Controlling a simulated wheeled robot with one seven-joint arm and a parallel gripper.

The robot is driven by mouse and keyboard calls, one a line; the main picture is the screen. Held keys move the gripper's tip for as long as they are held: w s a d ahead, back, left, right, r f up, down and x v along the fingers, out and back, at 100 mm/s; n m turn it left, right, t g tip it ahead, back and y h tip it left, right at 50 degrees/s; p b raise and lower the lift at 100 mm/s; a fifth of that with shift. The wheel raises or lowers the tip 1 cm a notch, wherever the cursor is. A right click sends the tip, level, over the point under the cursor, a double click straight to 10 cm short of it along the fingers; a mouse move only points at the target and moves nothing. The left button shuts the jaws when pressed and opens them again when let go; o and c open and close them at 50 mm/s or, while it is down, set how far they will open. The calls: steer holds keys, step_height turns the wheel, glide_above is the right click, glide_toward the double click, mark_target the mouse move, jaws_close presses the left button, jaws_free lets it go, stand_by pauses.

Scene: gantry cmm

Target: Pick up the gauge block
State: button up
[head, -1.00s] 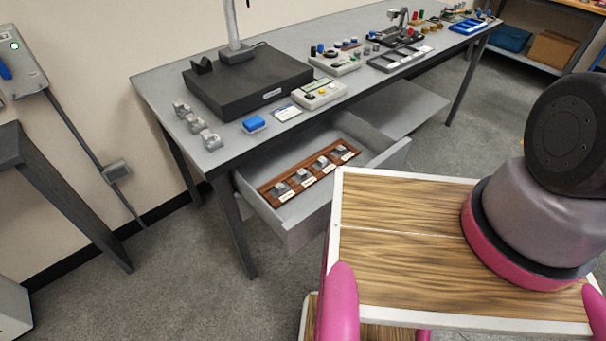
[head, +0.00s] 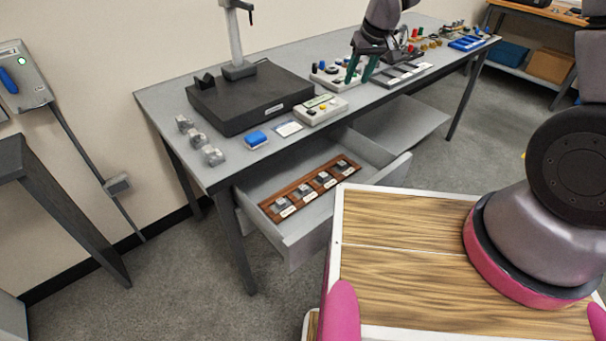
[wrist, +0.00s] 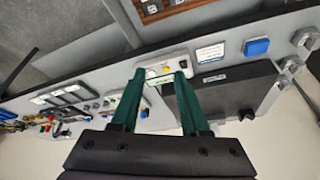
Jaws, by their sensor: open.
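Small grey metal blocks, which look like gauge blocks, sit in a row with white labels in a brown wooden holder (head: 311,188) inside the open drawer (head: 290,224). I cannot tell which one is the task's gauge block. Part of the holder shows at the top edge of the wrist view (wrist: 160,15). My gripper (head: 358,82) is open and empty, with green fingers pointing down above the table. It is above and to the right of the drawer in the head view. In the wrist view my open gripper (wrist: 160,74) appears over the table's front, apart from the holder.
On the table (head: 160,98) stand a black base plate with a column (head: 250,100), a control box (head: 320,110), a blue pad (head: 255,139) and several small metal parts (head: 198,138). The drawer is open towards the wood-topped surface (head: 400,280).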

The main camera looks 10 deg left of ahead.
steer(key=s+a+f+n+g, duration=0.1)
steer(key=s+a+f+n, duration=0.1)
steer(key=a+f, duration=0.35)
steer(key=s+a+f+n, duration=0.1)
steer(key=s+a+f, duration=0.1)
steer(key=f, duration=0.6)
steer(key=n, duration=0.2)
glide_toward(303, 187)
steer(key=f, duration=0.1)
steer(key=w+f, duration=0.1)
steer(key=shift+a+f+g, duration=0.3)
steer(key=shift+f, duration=0.05)
steer(key=shift+x, duration=2.8)
jaws_close()
